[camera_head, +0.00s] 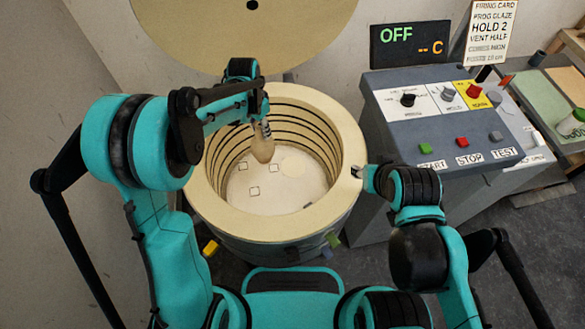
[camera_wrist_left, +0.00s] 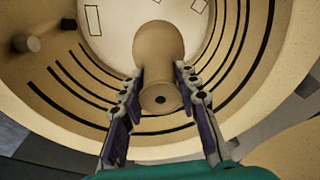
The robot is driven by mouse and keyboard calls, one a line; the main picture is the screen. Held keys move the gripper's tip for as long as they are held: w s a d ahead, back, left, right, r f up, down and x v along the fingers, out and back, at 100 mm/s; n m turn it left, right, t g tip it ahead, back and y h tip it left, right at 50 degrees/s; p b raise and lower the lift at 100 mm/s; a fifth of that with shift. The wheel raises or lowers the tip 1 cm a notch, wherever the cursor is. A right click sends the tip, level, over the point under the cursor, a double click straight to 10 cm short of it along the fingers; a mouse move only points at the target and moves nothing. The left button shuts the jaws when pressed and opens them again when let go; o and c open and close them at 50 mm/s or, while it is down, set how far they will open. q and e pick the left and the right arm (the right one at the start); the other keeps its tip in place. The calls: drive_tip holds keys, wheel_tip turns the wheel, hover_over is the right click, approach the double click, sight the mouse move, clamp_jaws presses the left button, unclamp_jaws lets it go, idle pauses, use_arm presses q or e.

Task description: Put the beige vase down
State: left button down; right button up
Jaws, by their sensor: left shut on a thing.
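The beige vase (camera_head: 263,149) hangs from my left gripper (camera_head: 262,128), inside the mouth of the round kiln (camera_head: 205,205). In the left wrist view the vase (camera_wrist_left: 160,45) sits between the two fingers of the left gripper (camera_wrist_left: 158,72), its narrow neck with a dark hole facing the camera. The fingers are shut on its neck. The vase is over the pale kiln floor (camera_head: 270,203), which has several outlined squares; I cannot tell whether it touches. My right gripper (camera_head: 357,171) is at the kiln's right rim; its jaws are too small to read.
The kiln's round lid (camera_head: 240,30) stands open behind. Grooved walls surround the left gripper closely. A pale disc (camera_head: 293,163) lies on the kiln floor. The control panel (camera_head: 440,120) is at the right, below a display (camera_head: 410,43) reading OFF.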

use_arm(q)
drive_tip(key=w+d+f+m+b, duration=0.2)
drive_tip(key=w+d+f+m, duration=0.55)
drive_tip(key=d+m, duration=0.2)
wheel_tip(320, 180, down, 11)
drive_tip(key=b, duration=0.3)
drive_tip(key=shift+s+d+g+h, duration=0.25)
drive_tip(key=shift+d+g+h, duration=0.05)
drive_tip(key=shift+d+g, duration=0.15)
drive_tip(key=shift+f+n, duration=0.15)
drive_tip(key=shift+n, duration=0.1)
drive_tip(key=shift+f+b, duration=0.15)
drive_tip(key=shift+b, duration=0.25)
drive_tip(key=c, duration=1.2)
unclamp_jaws()
drive_tip(key=shift+o, duration=0.4)
